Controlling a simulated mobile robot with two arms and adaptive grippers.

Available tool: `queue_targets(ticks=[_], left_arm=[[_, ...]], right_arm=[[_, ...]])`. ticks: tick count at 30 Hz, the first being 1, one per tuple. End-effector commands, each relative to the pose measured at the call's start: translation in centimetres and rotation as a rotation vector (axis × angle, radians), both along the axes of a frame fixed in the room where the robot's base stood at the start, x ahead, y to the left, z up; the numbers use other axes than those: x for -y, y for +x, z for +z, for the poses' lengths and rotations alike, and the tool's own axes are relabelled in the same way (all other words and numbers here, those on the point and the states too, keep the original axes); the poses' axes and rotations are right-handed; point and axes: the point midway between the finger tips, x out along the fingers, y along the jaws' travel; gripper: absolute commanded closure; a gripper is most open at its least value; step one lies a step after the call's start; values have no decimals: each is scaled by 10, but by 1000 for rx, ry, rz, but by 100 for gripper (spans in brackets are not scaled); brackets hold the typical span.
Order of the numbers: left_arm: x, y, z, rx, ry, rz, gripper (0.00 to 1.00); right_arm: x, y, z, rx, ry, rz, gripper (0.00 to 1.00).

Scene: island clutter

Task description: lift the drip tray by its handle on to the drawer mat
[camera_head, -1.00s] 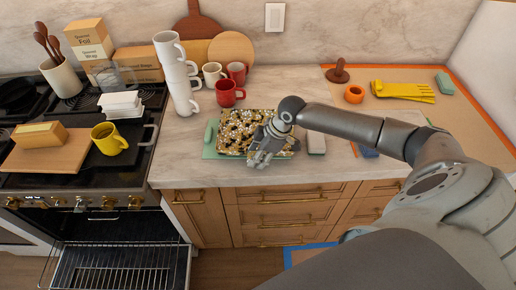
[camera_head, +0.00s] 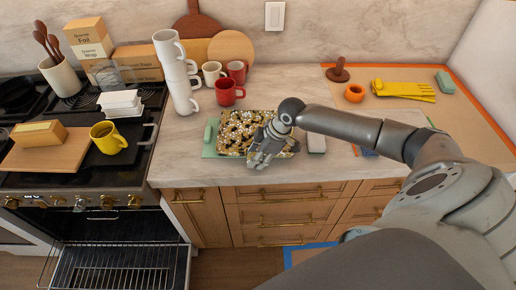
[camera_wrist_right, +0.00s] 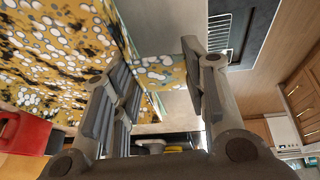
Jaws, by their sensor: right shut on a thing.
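A flat tray-like thing with a yellow, white and black pattern (camera_head: 236,125), which I take for the drip tray, lies on the counter over a pale green mat (camera_head: 208,151). My right gripper (camera_head: 262,160) is at its front right part. The handle itself is hidden by my fingers. I cannot tell which surface is the drawer mat. My left gripper is not in view.
A pale green block (camera_head: 211,131) is at the tray's left. A white block (camera_head: 316,143) is close at its right. Red mugs (camera_head: 228,93) and stacked white mugs (camera_head: 183,95) stand behind. Yellow gloves (camera_head: 403,90) and an orange ring (camera_head: 355,93) lie at the right.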

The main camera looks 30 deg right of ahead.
Motion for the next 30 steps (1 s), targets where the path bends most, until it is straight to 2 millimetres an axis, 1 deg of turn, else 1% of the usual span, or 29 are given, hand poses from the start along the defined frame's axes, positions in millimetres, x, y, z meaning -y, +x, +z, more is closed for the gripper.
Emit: queue_targets(ticks=[8, 9, 14, 24, 26, 29, 30], left_arm=[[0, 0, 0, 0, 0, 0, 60], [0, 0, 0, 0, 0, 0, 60], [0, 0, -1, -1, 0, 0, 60], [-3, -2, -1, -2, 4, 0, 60], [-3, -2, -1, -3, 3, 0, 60], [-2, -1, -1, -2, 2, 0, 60], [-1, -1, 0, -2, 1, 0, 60]], right_arm=[[0, 0, -2, -2, 1, 0, 100], [0, -1, -2, -2, 1, 0, 54], [0, -1, -2, -2, 1, 0, 34], [1, -2, 0, -4, 0, 0, 34], [2, -2, 4, -3, 0, 0, 34], [6, -6, 17, -1, -1, -1, 34], [8, -8, 24, 0, -1, 0, 34]])
